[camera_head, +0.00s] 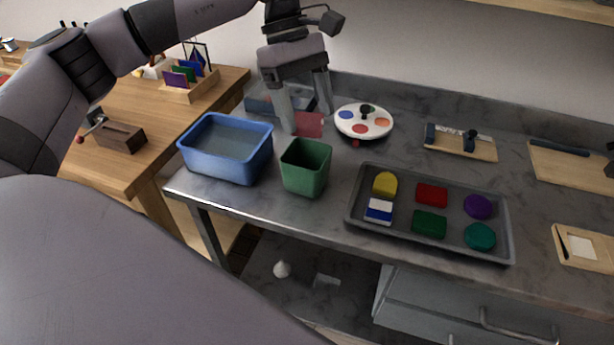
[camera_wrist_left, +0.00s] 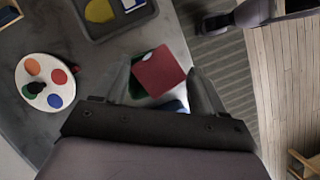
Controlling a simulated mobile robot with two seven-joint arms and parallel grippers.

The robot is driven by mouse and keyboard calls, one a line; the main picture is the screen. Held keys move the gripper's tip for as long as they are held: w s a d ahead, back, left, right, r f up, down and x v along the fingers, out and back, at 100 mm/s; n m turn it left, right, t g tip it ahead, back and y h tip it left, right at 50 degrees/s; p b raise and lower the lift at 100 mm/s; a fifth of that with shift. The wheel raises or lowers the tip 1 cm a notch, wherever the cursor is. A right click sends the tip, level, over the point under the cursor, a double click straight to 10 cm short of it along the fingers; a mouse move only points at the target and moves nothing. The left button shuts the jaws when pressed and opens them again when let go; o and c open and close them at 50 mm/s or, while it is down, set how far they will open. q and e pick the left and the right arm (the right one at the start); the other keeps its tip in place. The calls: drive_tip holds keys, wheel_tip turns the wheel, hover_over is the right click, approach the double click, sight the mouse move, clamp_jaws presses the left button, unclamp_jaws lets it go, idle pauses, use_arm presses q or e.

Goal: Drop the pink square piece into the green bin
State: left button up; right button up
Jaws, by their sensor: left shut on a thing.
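My left gripper (camera_head: 306,117) is shut on the pink square piece (camera_head: 309,124), which looks dark pink-red. In the head view they appear just above and behind the rim of the green bin (camera_head: 305,170). In the left wrist view the piece (camera_wrist_left: 158,72) sits between the two fingers and hides most of what is below it; a bit of green shows beside it. The green bin is an open, square-topped container standing on the grey counter.
A blue basin (camera_head: 227,150) stands left of the green bin. A grey tray (camera_head: 357,208) of several coloured shapes lies to the right. A white palette disc (camera_head: 364,121) with coloured spots lies behind. A wooden table (camera_head: 170,125) with a card rack is at left.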

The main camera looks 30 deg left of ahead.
use_arm(q)
drive_tip(key=a+r+n+t, duration=0.1)
drive_tip(key=n, duration=0.1)
drive_tip(key=a+r+n+t+b, duration=0.1)
drive_tip(key=a+n, duration=0.1)
drive_tip(key=n, duration=0.1)
drive_tip(key=shift+w+r, duration=0.35)
drive_tip(key=shift+w, duration=0.05)
wheel_tip(320, 180, down, 6)
drive_tip(key=b, duration=0.5)
drive_tip(key=shift+r, duration=0.1)
drive_tip(key=o, duration=1.2)
drive_tip(key=shift+c, duration=0.2)
drive_tip(key=v, duration=0.7)
drive_tip(key=shift+p, duration=0.3)
